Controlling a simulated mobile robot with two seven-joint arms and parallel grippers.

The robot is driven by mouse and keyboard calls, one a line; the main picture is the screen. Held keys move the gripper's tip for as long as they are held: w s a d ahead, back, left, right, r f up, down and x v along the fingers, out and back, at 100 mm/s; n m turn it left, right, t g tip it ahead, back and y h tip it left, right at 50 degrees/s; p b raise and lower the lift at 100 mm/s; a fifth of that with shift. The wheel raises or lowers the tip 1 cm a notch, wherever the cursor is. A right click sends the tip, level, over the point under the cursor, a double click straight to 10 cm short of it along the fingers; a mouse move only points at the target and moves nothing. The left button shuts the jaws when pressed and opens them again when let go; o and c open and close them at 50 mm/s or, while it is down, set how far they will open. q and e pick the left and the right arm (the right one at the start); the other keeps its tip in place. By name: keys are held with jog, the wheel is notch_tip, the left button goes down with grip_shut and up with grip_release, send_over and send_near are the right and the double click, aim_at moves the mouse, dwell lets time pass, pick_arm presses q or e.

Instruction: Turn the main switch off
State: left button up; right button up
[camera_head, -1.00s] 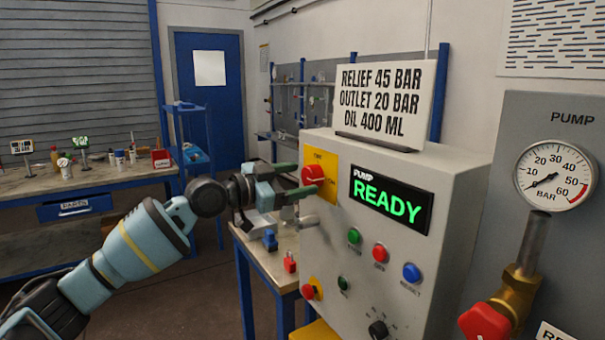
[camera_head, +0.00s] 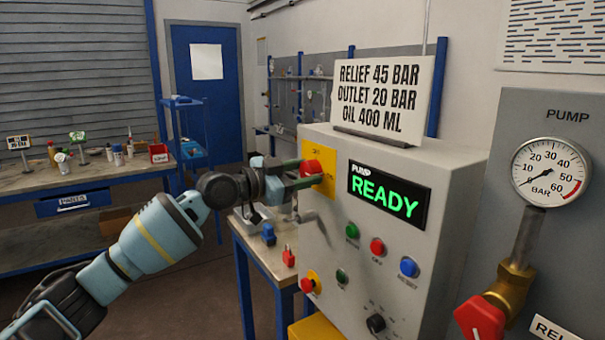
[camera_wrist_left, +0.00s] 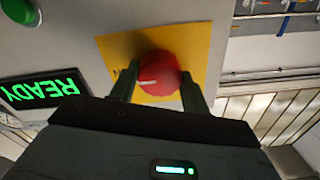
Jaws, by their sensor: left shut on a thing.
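The main switch is a red rotary knob (camera_head: 318,167) on a yellow plate (camera_head: 331,185) at the upper left of the grey control box (camera_head: 453,200). My left gripper (camera_head: 308,174) reaches it from the left and is shut on the red knob. In the left wrist view the knob (camera_wrist_left: 160,75) sits between the two fingers, with the yellow plate (camera_wrist_left: 115,48) behind it. The fingers hide parts of the knob's sides. The display (camera_head: 390,195) reads READY in green. My right gripper is not in view.
Several small push buttons (camera_head: 377,246) and a lower red knob on a yellow base (camera_head: 310,283) are on the box. A sign (camera_head: 381,97) stands on top. A pressure gauge (camera_head: 550,172) and red valve handle (camera_head: 480,321) are at right. A workbench (camera_head: 275,262) stands behind, left.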

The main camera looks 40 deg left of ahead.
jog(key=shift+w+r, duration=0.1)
pick_arm(q)
jog(key=n, duration=0.1)
jog(key=n+p, duration=0.2)
jog(key=n, duration=0.1)
jog(key=shift+r, duration=0.25)
jog(key=n+p, duration=0.2)
jog(key=n, duration=0.2)
jog(key=shift+r+n+p, duration=0.1)
jog(key=shift+n+p, duration=0.2)
jog(key=n+p, duration=0.1)
jog(key=n, duration=0.1)
jog(key=shift+n, duration=0.4)
jog(key=n+p, duration=0.1)
jog(key=n, duration=0.1)
jog(key=shift+n, duration=0.3)
jog(key=shift+f+n+p, duration=0.2)
jog(key=shift+n+p, duration=0.4)
jog(key=shift+n, duration=1.3)
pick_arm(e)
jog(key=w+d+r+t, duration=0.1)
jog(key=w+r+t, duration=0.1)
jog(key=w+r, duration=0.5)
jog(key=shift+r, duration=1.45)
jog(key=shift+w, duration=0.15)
pick_arm(q)
jog(key=o, duration=1)
jog(key=shift+a, duration=0.1)
jog(key=shift+f, duration=0.1)
